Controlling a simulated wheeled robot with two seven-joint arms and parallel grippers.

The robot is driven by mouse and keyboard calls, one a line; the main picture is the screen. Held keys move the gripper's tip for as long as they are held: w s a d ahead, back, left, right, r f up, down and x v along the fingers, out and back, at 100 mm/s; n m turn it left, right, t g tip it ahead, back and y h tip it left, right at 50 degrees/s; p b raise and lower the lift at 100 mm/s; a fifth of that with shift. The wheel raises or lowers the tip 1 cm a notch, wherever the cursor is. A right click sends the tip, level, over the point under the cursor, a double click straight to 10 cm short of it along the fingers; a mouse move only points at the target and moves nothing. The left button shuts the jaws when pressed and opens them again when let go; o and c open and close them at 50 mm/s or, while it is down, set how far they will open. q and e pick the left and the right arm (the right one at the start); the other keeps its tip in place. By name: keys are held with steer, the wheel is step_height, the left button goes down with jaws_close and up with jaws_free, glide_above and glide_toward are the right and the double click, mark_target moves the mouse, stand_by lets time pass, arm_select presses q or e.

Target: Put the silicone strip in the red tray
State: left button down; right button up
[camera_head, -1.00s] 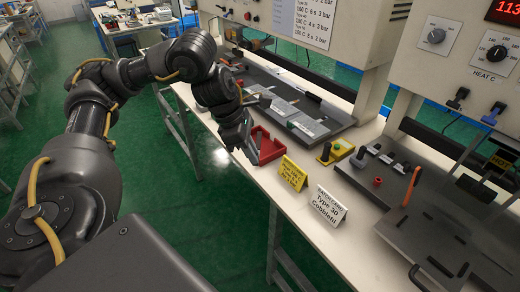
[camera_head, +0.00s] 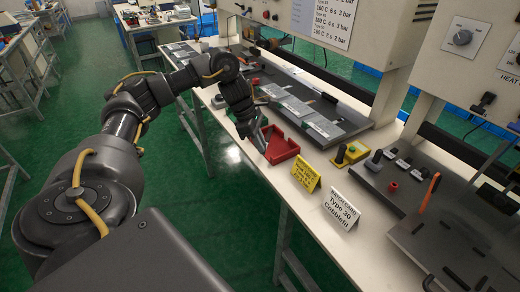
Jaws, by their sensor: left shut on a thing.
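The red tray (camera_head: 283,148) stands near the front edge of the white bench, left of the yellow card. My left gripper (camera_head: 258,140) points down at the tray's left side, close beside or over its rim. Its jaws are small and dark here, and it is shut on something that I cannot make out. I cannot pick out the silicone strip; whether it is what the gripper holds does not show. My right gripper is not in view.
A yellow card (camera_head: 306,173) and a white card (camera_head: 346,208) stand right of the tray. A yellow-and-black button box (camera_head: 350,154) is behind them. Dark press plates (camera_head: 318,122) fill the bench's back. The bench edge drops to a green floor (camera_head: 190,215).

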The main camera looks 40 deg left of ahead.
mark_target(267, 138)
arm_select(q)
steer(key=shift+w+a+f, duration=0.2)
steer(key=shift+f, duration=0.2)
steer(key=shift+w+a+f, duration=0.2)
steer(key=shift+f, duration=0.15)
step_height(267, 138, down, 3)
steer(key=shift+r+b, duration=0.2)
steer(key=shift+b, duration=0.2)
steer(key=shift+w+f, duration=0.1)
steer(key=shift+f, duration=0.2)
steer(key=shift+r, duration=0.1)
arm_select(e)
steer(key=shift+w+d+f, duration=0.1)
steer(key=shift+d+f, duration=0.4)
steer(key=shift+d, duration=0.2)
